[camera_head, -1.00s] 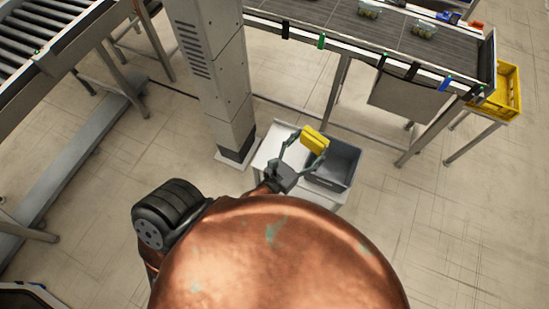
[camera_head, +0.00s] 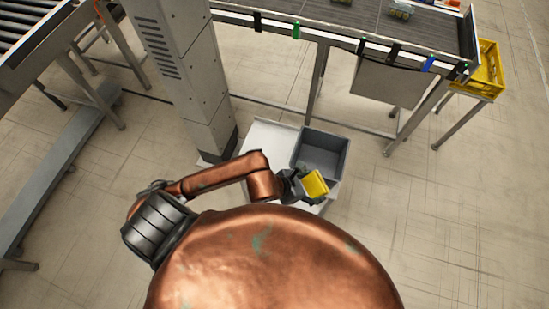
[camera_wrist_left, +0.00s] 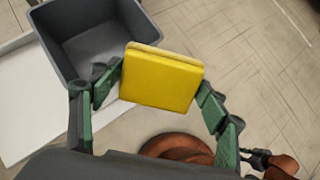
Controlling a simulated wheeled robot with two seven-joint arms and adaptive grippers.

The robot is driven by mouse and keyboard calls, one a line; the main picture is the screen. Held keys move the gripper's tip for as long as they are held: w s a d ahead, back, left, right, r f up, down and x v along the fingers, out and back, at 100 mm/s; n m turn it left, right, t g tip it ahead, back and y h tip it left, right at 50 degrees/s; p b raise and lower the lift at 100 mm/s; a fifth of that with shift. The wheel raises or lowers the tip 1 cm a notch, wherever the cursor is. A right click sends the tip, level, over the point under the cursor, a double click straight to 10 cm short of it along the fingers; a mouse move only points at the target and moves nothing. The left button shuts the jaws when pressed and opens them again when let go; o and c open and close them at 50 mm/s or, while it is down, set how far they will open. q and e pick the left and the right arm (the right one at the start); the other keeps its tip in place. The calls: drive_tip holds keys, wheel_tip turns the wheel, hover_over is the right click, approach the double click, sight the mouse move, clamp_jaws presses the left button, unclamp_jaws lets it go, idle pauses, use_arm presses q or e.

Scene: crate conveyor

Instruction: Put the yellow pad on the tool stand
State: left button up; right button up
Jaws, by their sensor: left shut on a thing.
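The yellow pad (camera_head: 316,183) is a flat square block held in my left gripper (camera_head: 305,185), beside the near end of the grey bin. In the left wrist view the pad (camera_wrist_left: 162,78) sits between the two green-sided fingers of the left gripper (camera_wrist_left: 160,88), which are shut on its edges. A low white-topped stand (camera_head: 266,137), perhaps the tool stand, lies beyond my left forearm. Its bare white top (camera_wrist_left: 22,105) also shows in the left wrist view. My arm hides part of the stand. My right gripper cannot be made out.
A grey open bin (camera_head: 345,155) stands at the white stand's right side and looks empty. A grey column (camera_head: 190,85) rises left of the stand. A conveyor (camera_head: 340,35) runs behind, with a yellow crate (camera_head: 488,68) at its right end. Floor to the right is clear.

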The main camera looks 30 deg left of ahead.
use_arm(q)
drive_tip(key=a+f+n+g+y+b, duration=0.25)
drive_tip(key=a+f+n+g, duration=0.2)
drive_tip(key=a, duration=0.85)
drive_tip(key=a+f+n+g+y+b, duration=0.25)
drive_tip(key=a+n+b, duration=0.2)
drive_tip(key=a, duration=0.85)
drive_tip(key=b, duration=0.3)
hover_over(274, 156)
drive_tip(key=f, duration=0.6)
drive_tip(key=s+f, duration=0.1)
drive_tip(key=f, duration=0.2)
drive_tip(key=shift+f, duration=0.25)
drive_tip(key=shift+w+d+f+n, duration=0.1)
drive_tip(key=shift+w+f+n, duration=0.2)
drive_tip(key=shift+w+f, duration=0.15)
wheel_tip(274, 156, down, 3)
drive_tip(key=shift+f+b, duration=0.2)
drive_tip(key=shift+b, duration=0.55)
drive_tip(key=shift+r, duration=0.1)
drive_tip(key=shift+c, duration=0.5)
drive_tip(key=o, duration=0.9)
drive_tip(key=shift+o, duration=1.1)
use_arm(e)
drive_tip(key=s+f, duration=0.4)
drive_tip(key=f, duration=0.7)
drive_tip(key=shift+s+f+g, duration=0.4)
